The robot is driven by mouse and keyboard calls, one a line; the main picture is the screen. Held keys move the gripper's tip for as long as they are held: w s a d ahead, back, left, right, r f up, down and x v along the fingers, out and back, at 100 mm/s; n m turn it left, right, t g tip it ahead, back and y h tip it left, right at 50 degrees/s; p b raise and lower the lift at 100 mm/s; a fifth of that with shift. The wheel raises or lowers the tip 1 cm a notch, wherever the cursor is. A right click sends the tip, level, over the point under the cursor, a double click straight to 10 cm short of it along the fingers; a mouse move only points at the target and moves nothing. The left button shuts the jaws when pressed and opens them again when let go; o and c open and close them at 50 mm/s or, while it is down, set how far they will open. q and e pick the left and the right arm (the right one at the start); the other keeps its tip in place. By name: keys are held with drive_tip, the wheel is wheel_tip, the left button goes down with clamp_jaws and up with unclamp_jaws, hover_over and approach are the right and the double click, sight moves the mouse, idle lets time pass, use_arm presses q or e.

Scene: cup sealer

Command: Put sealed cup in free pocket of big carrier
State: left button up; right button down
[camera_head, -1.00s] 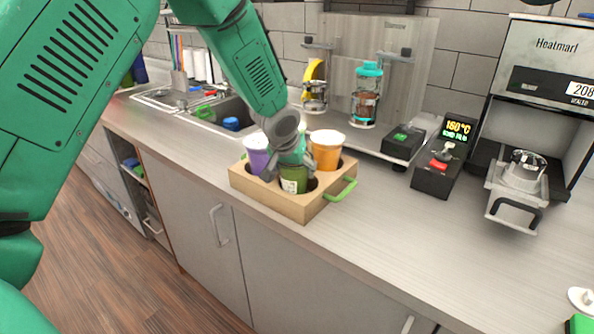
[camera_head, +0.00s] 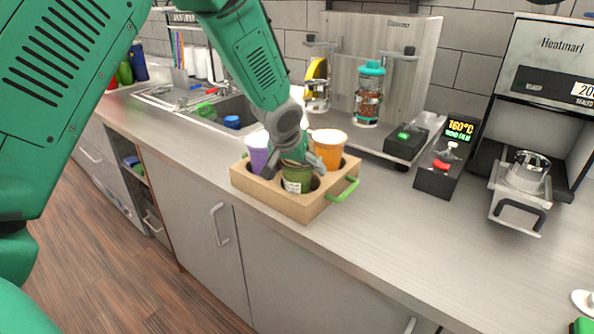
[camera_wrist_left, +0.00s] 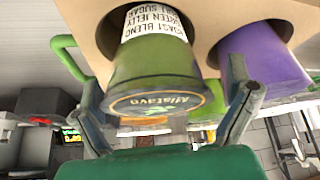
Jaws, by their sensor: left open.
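The green sealed cup (camera_head: 298,178) with a white label stands in the front pocket of the wooden big carrier (camera_head: 300,208). Its printed lid (camera_wrist_left: 158,103) faces my left wrist camera. A purple cup (camera_head: 257,156) and an orange cup (camera_head: 328,157) stand in other pockets; the purple cup also shows in the left wrist view (camera_wrist_left: 262,62). My left gripper (camera_head: 296,163) is open just above the green cup, its fingers apart on either side of the lid and holding nothing. The arm hides part of the carrier's back. My right gripper is not in view.
The carrier's green handle (camera_head: 342,190) sticks out at its right. A shelf stand with a teal-topped jar (camera_head: 369,95), a small black control box (camera_head: 447,165) and the sealing machine (camera_head: 540,110) stand to the right. The counter in front of them is clear.

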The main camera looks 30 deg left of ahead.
use_arm(q)
drive_tip(key=d+v, duration=0.2)
drive_tip(key=v, duration=0.8)
drive_tip(key=shift+m+g+h, duration=0.6)
drive_tip(key=shift+g, duration=0.2)
drive_tip(key=s+d+f, duration=0.1)
drive_tip(key=s+f, duration=0.1)
drive_tip(key=f, duration=0.2)
drive_tip(key=s+f, duration=0.2)
drive_tip(key=f, duration=0.3)
drive_tip(key=s+d+f, duration=0.1)
drive_tip(key=s+f, duration=0.1)
drive_tip(key=f, duration=0.3)
drive_tip(key=shift+s+d, duration=0.1)
drive_tip(key=shift+d, duration=0.2)
drive_tip(key=s+d+f+m+g, duration=0.15)
drive_tip(key=s+d+f, duration=0.25)
drive_tip(key=s+f, duration=0.7)
drive_tip(key=s+f+g, duration=0.1)
drive_tip(key=s+f, duration=0.3)
drive_tip(key=s, duration=0.4)
drive_tip(key=s+f+g, duration=0.1)
drive_tip(key=s+f, duration=0.4)
drive_tip(key=s, duration=0.3)
drive_tip(key=shift+s+m, duration=0.35)
drive_tip(key=shift+m, duration=0.1)
